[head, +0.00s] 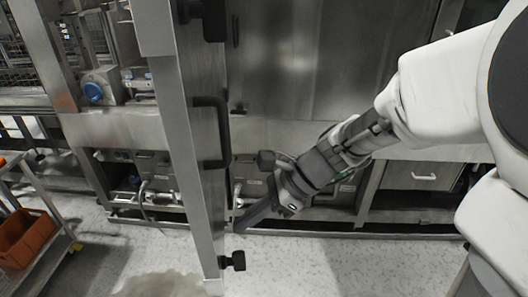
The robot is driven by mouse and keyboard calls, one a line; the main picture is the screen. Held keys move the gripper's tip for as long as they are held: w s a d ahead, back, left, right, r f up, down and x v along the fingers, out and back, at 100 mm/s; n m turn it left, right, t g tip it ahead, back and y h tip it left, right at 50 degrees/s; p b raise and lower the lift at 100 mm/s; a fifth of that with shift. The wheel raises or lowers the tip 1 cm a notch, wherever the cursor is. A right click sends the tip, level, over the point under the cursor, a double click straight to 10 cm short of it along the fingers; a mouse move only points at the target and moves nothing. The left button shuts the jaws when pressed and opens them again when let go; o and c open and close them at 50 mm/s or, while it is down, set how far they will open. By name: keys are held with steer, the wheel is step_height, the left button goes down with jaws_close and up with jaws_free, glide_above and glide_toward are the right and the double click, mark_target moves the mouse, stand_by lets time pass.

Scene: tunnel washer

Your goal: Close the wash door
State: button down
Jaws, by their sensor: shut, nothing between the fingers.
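The wash door (190,150) is a tall grey metal panel. It stands open, seen nearly edge-on, jutting from the machine toward me. A black bar handle (223,130) is on its right-hand face, and a black knob (236,260) shows near its lower end. My gripper (241,227) is shut and empty, reaching in from the right. Its fingertips point down and left, just right of the door's lower part. I cannot tell whether they touch it.
The washer's steel front (310,60) is behind, with lower cabinets and a drawer (420,176) at right. A cart with an orange bin (25,238) stands at lower left. The speckled floor (340,265) in front is mostly clear.

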mark_target(215, 233)
steer(key=shift+s+a+r, duration=0.1)
steer(key=shift+s+a, duration=0.05)
steer(key=shift+a, duration=1.35)
